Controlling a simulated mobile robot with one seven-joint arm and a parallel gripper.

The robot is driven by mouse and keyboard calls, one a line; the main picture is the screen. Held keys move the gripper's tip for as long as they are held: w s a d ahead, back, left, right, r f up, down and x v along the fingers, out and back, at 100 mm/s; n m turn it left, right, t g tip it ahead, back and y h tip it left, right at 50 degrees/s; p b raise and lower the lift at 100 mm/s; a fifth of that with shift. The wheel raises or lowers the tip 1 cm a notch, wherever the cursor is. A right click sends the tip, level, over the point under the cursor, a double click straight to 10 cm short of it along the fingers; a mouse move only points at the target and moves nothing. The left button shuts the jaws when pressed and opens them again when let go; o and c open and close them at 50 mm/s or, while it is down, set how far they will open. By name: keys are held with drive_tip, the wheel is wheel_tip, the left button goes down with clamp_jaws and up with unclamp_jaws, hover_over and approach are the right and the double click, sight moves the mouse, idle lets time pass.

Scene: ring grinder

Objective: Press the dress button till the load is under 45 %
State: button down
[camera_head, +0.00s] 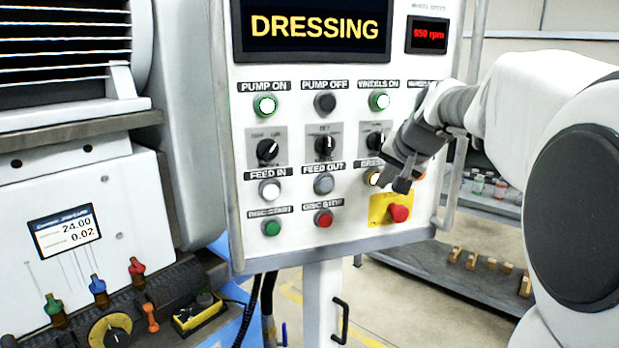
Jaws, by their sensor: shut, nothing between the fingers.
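The control panel (350,220) stands upright in the middle of the view. Its large display (315,28) reads DRESSING in yellow. The dress button (372,177), lit white inside an amber ring, sits in the lower right of the panel under a partly covered label. My gripper (402,186) is shut and empty, in front of the panel just right of the dress button, covering its right side. I cannot tell whether the fingertips touch the button. No load figure is legible in this view.
The red emergency stop (399,212) on its yellow plate is just below my gripper. The feed out button (323,183) is to the left, and the red disc stop button (323,218) is below it. The grinder (80,190) fills the left side. A shelf (440,270) stands behind at right.

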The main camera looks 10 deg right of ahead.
idle(0.6)
drive_tip(key=shift+s+d+b, duration=0.1)
drive_tip(key=shift+s+b, duration=0.4)
drive_tip(key=shift+s, duration=0.3)
